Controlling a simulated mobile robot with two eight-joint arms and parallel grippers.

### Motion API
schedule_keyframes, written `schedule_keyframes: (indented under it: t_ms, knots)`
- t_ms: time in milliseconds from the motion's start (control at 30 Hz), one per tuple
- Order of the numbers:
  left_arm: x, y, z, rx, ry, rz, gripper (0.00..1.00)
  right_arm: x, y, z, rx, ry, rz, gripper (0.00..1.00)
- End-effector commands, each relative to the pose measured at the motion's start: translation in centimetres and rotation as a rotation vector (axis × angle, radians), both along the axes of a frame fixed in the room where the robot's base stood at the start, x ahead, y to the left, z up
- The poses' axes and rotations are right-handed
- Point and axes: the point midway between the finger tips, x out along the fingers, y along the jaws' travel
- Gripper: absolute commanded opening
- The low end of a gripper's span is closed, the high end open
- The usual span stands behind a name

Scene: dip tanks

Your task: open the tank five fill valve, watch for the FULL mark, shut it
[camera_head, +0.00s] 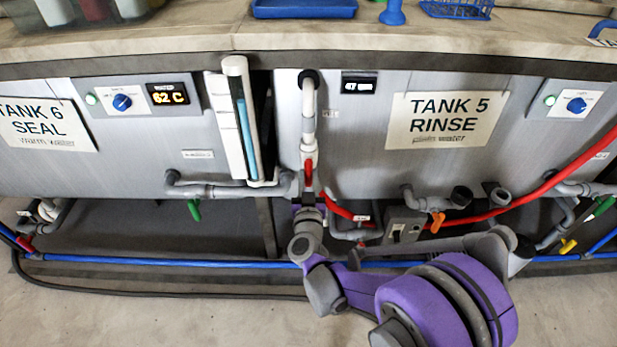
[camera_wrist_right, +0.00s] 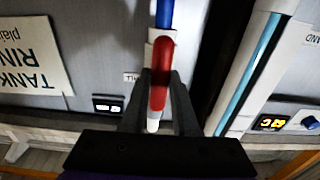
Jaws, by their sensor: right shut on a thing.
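The tank five front (camera_head: 345,130) carries a sign (camera_head: 447,119) reading TANK 5 RINSE. A red valve handle (camera_head: 308,172) sits below a white and grey pipe at the tank's left end. My right gripper (camera_head: 309,192) is at this handle, its arm rising from below. In the right wrist view the red handle (camera_wrist_right: 161,70) lies between the dark fingers of the gripper (camera_wrist_right: 160,100), which is shut on it. A sight gauge (camera_head: 243,120) with a blue column stands just left of the pipe; it also shows in the wrist view (camera_wrist_right: 246,75). No FULL mark is legible. My left gripper is not in view.
Tank six (camera_head: 130,165) is at left, its display (camera_head: 168,94) reading 62 C. A green handle (camera_head: 194,210) and an orange handle (camera_head: 437,222) hang under the tanks. A red hose (camera_head: 545,182) and a blue pipe (camera_head: 170,261) run low. The floor in front is mostly clear.

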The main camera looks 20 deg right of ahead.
Motion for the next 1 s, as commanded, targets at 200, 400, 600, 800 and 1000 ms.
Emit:
schedule_keyframes:
  t_ms: [200, 400, 600, 800, 1000]
  knots:
    - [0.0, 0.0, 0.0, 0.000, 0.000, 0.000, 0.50, -0.1, 0.0, -0.1, -0.003, 0.002, 0.001, 0.00]
    - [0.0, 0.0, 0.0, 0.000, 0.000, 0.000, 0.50, -0.1, 0.0, -0.1, -0.002, 0.002, 0.001, 0.42]
    - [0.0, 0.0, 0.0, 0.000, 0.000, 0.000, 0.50, 0.0, 0.0, 0.0, -0.001, 0.000, 0.001, 0.57]
    - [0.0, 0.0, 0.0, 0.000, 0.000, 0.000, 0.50, -0.2, 0.1, 0.0, -0.001, 0.000, 0.001, 0.57]
    - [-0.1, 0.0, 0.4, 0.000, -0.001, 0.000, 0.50, -2.5, 0.8, 0.1, 0.001, 0.000, 0.003, 0.57]
